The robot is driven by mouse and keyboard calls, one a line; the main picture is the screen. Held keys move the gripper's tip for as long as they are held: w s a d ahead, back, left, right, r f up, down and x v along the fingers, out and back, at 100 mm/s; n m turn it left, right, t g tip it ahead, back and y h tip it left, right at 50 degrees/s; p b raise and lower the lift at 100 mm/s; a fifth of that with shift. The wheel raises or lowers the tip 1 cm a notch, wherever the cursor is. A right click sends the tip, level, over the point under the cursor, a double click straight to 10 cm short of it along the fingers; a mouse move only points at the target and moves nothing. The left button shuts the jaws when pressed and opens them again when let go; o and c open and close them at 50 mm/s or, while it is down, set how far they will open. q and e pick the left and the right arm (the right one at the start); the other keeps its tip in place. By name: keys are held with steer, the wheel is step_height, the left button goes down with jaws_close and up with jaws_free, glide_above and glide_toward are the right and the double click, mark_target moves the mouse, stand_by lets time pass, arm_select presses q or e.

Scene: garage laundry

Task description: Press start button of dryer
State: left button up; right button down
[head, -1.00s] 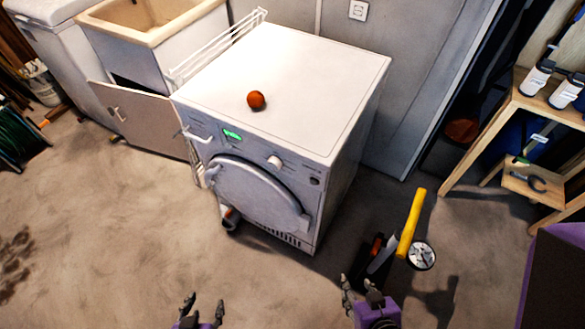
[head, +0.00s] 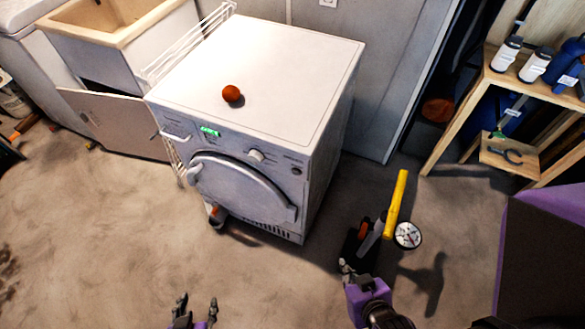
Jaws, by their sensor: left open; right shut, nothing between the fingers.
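The white dryer (head: 255,70) stands ahead in the head view, its front turned toward the lower left. Its front panel has a green lit display (head: 210,131), a round knob (head: 256,155) and a small dark round button (head: 297,171) at the right end. The round door (head: 238,187) below is shut. My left gripper (head: 196,308) is open and empty at the bottom edge, over the floor, well short of the dryer. My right gripper (head: 345,266) is shut and empty, low to the right of the dryer's front and apart from it.
A yellow-handled pump (head: 397,203) with a gauge (head: 407,235) stands just beyond my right gripper. A wooden shelf (head: 470,115) is at the right, a sink (head: 115,25) at the back left. The floor before the dryer is mostly clear.

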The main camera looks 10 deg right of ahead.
steer(key=shift+s+d+f, duration=0.15)
steer(key=shift+s, duration=0.25)
stand_by(0.6)
